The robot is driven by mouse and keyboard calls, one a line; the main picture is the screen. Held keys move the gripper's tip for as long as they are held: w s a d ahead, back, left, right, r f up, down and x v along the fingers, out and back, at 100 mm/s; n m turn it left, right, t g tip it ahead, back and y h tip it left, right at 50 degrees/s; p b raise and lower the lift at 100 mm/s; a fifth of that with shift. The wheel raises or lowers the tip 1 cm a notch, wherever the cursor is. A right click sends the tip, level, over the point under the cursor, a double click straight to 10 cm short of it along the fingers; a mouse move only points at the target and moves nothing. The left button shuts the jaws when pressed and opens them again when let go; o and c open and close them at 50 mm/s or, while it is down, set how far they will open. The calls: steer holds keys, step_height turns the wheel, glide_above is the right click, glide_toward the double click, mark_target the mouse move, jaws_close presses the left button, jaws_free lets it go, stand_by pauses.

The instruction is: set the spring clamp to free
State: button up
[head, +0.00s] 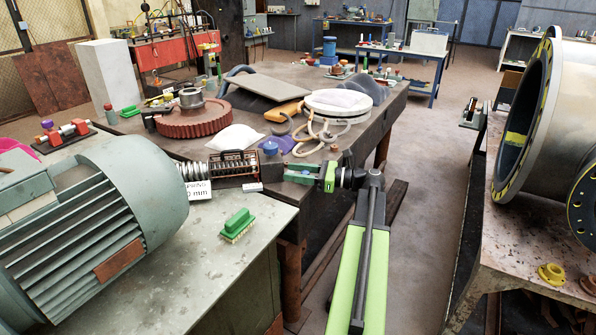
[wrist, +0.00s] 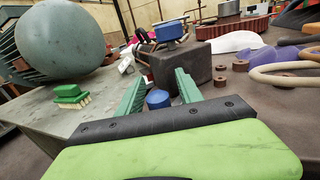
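A device with a pale coil spring and a dark, red-edged frame (head: 228,166), which looks like the spring clamp, lies near the bench's front edge. Its setting is not readable. In the wrist view a red and black part, likely of it, shows partly hidden (wrist: 146,46). A dark block (wrist: 180,66) with a blue cap (wrist: 172,30) stands ahead of my gripper. My gripper (head: 303,173) is to the right of the spring device, apart from it. In the wrist view its green fingers (wrist: 160,78) are spread, with a small blue knob (wrist: 158,98) showing between them, not gripped.
A grey motor (head: 95,220) and a green brush (head: 238,225) occupy the front left bench. A white label (head: 199,190) stands by the spring device. A red gear (head: 193,120), white bag (head: 233,139) and hose loops (head: 318,132) lie behind.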

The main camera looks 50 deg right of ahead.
jaws_close()
steer(key=shift+d+r, duration=0.1)
stand_by(1.1)
